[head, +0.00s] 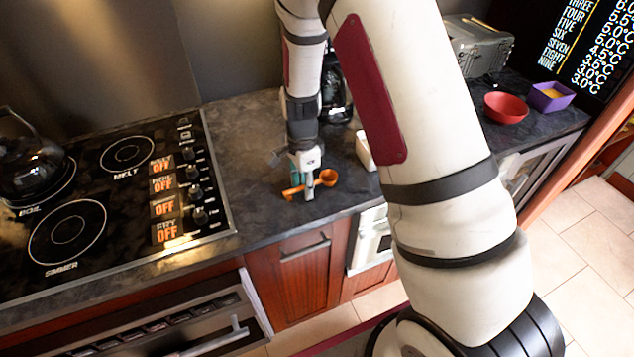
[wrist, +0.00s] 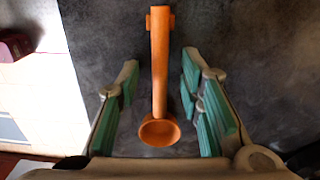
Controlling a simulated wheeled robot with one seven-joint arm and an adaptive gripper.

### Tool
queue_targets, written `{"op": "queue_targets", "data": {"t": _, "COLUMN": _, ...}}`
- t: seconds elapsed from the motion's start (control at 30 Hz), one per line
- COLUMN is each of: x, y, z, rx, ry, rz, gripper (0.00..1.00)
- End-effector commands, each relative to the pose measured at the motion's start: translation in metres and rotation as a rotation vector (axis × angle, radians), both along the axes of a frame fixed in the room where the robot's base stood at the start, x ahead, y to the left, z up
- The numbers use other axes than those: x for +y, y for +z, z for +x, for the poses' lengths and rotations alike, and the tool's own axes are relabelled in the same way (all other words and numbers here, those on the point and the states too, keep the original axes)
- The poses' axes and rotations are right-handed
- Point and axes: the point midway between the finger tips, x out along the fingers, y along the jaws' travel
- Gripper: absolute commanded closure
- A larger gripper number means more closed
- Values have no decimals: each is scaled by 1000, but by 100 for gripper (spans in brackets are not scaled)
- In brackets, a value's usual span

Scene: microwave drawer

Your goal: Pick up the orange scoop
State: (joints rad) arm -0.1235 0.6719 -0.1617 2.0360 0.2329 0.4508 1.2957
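The orange scoop (head: 327,178) lies on the dark countertop (head: 245,130) near its front edge, to the right of the stove. In the wrist view the scoop (wrist: 159,70) has its handle pointing up the picture and its round bowl toward the bottom. My gripper (head: 305,186) is above the scoop, pointing down. In the wrist view my gripper (wrist: 160,90) is open, with green-padded fingers on either side of the scoop and clear gaps to it. Part of the handle is hidden behind my gripper in the head view.
A stove (head: 110,190) with a black kettle (head: 28,160) is at the left. A white container (head: 365,150) stands close right of my gripper. A red bowl (head: 506,108), a purple container (head: 550,97) and a grey appliance (head: 475,45) are farther right. A wall rises behind the counter.

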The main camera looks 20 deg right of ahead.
Motion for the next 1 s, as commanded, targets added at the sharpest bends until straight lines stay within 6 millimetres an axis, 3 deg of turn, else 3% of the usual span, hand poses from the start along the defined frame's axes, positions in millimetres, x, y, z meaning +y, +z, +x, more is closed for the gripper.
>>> {"op": "queue_targets", "data": {"t": 0.03, "x": 0, "y": 0, "z": 0, "rx": 0, "ry": 0, "rz": 0, "gripper": 81}}
{"op": "queue_targets", "data": {"t": 0.1, "x": 0, "y": 0, "z": 0, "rx": 0, "ry": 0, "rz": 0, "gripper": 97}}
{"op": "queue_targets", "data": {"t": 0.13, "x": 0, "y": 0, "z": 0, "rx": 0, "ry": 0, "rz": 0, "gripper": 100}}
{"op": "queue_targets", "data": {"t": 0.63, "x": 0, "y": 5, "z": 1, "rx": -1, "ry": 1, "rz": -1, "gripper": 100}}
{"op": "queue_targets", "data": {"t": 0.93, "x": 0, "y": 36, "z": 2, "rx": -5, "ry": 2, "rz": -1, "gripper": 100}}
{"op": "queue_targets", "data": {"t": 1.0, "x": -7, "y": 37, "z": -12, "rx": 1, "ry": -3, "rz": 0, "gripper": 100}}
